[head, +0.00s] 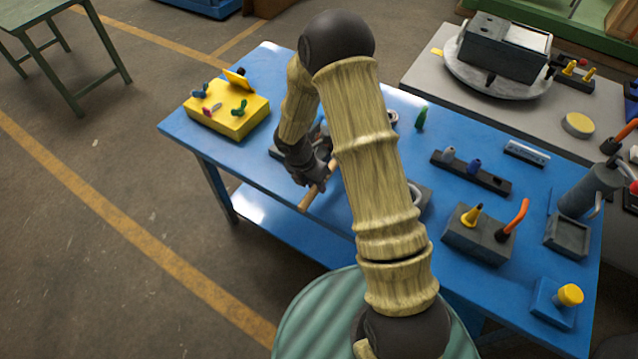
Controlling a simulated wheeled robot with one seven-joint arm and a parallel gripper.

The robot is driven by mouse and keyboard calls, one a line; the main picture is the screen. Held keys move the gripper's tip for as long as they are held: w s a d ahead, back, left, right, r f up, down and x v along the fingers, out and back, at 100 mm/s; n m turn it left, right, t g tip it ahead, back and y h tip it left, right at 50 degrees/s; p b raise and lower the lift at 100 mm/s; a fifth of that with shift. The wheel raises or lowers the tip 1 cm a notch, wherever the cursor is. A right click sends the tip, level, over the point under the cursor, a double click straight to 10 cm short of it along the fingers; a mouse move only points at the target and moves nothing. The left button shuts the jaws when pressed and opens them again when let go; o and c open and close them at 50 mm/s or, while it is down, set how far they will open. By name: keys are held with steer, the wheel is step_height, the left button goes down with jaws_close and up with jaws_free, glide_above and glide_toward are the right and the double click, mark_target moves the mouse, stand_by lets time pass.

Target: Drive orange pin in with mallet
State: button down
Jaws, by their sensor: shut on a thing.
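My gripper (311,170) is over the left half of the blue table, shut on a wooden handle (312,196) that slants down toward the table's front edge. I take it for the mallet; its head is hidden behind my gripper and arm. I cannot clearly make out the orange pin. A slanted orange rod (516,216) with a black lower end stands at a dark grey block (484,241) on the right of the table, well away from my gripper. I cannot tell whether this is the pin.
The blue table (255,160) also holds a yellow block (228,117) with coloured knobs at left, a dark rack (490,182), a green cone (421,117) and a yellow-knobbed blue block (557,305). A grey table (420,78) with machinery adjoins behind. My arm hides the table's middle.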

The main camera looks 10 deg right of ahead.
steer(key=shift+w+a, duration=0.25)
steer(key=shift+w, duration=0.05)
step_height(320, 180, up, 8)
steer(key=s+d+p, duration=0.2)
steer(key=p, duration=0.4)
steer(key=shift+d+p, duration=0.15)
steer(key=shift+p, duration=0.2)
steer(key=shift+s, duration=0.1)
stand_by(0.6)
